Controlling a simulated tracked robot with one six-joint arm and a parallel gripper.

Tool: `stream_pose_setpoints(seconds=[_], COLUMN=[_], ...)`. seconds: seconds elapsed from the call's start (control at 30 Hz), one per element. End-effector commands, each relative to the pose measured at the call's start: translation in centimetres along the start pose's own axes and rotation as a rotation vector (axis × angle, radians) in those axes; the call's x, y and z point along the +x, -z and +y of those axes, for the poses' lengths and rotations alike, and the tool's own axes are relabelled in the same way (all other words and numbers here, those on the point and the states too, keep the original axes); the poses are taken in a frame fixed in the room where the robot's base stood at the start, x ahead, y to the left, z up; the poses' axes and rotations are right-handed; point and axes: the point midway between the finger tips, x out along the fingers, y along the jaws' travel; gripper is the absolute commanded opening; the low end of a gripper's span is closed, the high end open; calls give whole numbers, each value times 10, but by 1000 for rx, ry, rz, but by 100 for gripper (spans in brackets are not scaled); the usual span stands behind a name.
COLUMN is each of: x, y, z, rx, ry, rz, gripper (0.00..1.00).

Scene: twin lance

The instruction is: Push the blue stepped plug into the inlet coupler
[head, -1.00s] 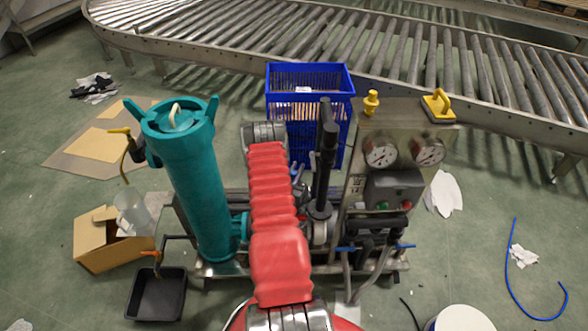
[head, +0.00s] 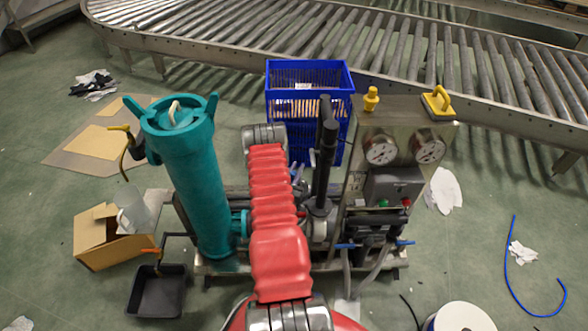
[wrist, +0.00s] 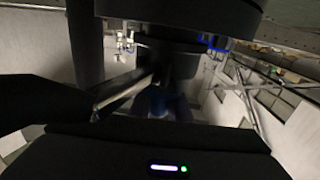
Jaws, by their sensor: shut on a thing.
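In the wrist view, a blue piece (wrist: 156,102), which looks like the stepped plug, shows dimly between dark jaw parts. My gripper (wrist: 150,92) is shut on it. Much of the plug is in shadow or covered, and its steps cannot be made out. A dark round body (wrist: 168,55) stands just beyond it and may be the inlet coupler. I cannot tell whether plug and coupler touch. In the head view, my red-sleeved arm reaches toward the skid, and neither the plug nor the jaws can be made out clearly.
A teal filter vessel (head: 188,185) stands left of my arm, and a steel panel with gauges (head: 381,151) stands right. Blue-handled valves (head: 404,243) sit low by the panel. A blue crate (head: 343,88) and a roller conveyor (head: 420,60) are behind. A black tray (head: 155,294) lies front left.

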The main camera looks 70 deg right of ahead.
Motion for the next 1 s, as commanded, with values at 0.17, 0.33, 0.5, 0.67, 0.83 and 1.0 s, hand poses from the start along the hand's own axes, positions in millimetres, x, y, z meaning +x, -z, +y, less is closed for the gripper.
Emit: stream_pose_setpoints(seconds=[0.17, 0.33, 0.5, 0.67, 0.83, 1.0], x=[0, 0, 0, -1, -12, -35], y=[-1, -1, -1, -1, -1, -1], z=[0, 0, 0, 0, -1, -1], rx=[0, 0, 0, 0, 0, -1], ry=[0, 0, 0, 0, 1, 2], rz=[0, 0, 0, 0, -1, -2], gripper=[23, 35, 38, 38, 38, 38])
